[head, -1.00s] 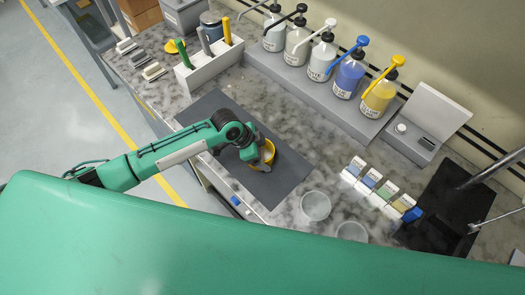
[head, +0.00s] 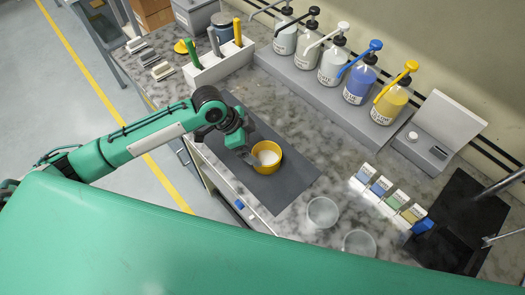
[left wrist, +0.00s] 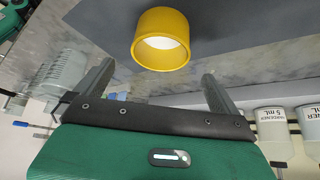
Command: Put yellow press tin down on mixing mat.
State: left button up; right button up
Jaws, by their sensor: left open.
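The yellow press tin (head: 267,155) stands upright on the dark grey mixing mat (head: 284,188), with something white inside it. My left gripper (head: 247,156) is just to the left of the tin in the head view, open and apart from it. In the left wrist view the tin (left wrist: 161,40) sits beyond the two spread fingers (left wrist: 160,82), with nothing between them. My right gripper is not in view.
Several pump bottles (head: 333,66) stand on a grey riser at the back. A white holder (head: 218,65) with coloured-handled tools is at the back left. Two clear cups (head: 322,212) and small labelled boxes (head: 382,187) stand right of the mat.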

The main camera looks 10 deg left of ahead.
pick_arm(q)
jog(key=shift+v, duration=1.25)
